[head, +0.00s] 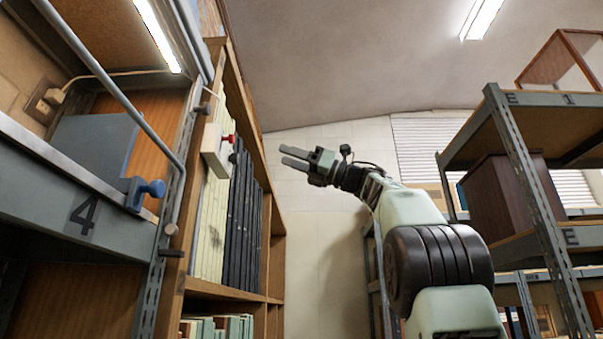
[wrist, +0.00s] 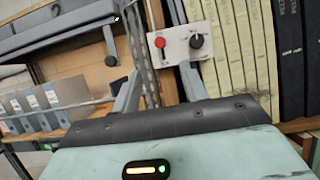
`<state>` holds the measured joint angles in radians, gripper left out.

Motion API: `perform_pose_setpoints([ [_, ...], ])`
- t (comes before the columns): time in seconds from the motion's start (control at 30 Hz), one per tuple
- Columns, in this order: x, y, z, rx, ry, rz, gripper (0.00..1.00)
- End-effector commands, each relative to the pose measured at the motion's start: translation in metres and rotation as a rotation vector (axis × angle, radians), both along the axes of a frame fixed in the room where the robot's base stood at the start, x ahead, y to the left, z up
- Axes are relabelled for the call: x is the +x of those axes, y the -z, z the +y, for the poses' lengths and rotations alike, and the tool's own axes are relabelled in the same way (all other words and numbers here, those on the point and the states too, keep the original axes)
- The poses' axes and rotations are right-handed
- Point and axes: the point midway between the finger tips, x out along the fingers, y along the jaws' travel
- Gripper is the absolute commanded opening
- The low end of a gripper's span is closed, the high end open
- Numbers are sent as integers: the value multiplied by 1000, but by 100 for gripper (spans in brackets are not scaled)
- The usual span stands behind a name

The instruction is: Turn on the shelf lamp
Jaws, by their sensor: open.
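A cream control box (head: 213,150) is fixed to the shelf upright at left, beside the book spines. It has a red-tipped lever (head: 229,138) and a dark knob (head: 233,158). In the wrist view the box (wrist: 180,55) is straight ahead, with the red lever (wrist: 160,42) on its left and the black knob (wrist: 197,41) on its right. A bright white strip (head: 157,35) shows under the upper shelf at left; I cannot tell whether it is the shelf lamp. My gripper (head: 284,156) is open and empty, apart from the box and to its right in the head view.
Cream and dark book spines (head: 240,215) stand right of the box. A blue knob (head: 154,189) and grey rails are on the left rack (head: 60,185). Another metal rack (head: 515,145) with a dark box stands at right. The space between the racks is open around my gripper.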

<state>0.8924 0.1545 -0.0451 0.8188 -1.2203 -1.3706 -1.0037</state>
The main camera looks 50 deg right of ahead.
Motion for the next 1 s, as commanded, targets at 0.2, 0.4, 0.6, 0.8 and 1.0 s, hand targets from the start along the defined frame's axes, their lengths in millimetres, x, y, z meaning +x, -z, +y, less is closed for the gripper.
perform_pose_setpoints([
  [0.2, -18, 10, -14, 1, 0, -1, 44],
  [0.4, -21, 10, -16, 1, 0, 0, 44],
  [0.6, -20, 10, -16, 1, 0, 0, 44],
  [0.8, -20, 10, -16, 1, 0, 0, 44],
  [1.0, -11, 11, -21, 80, -16, 4, 44],
])
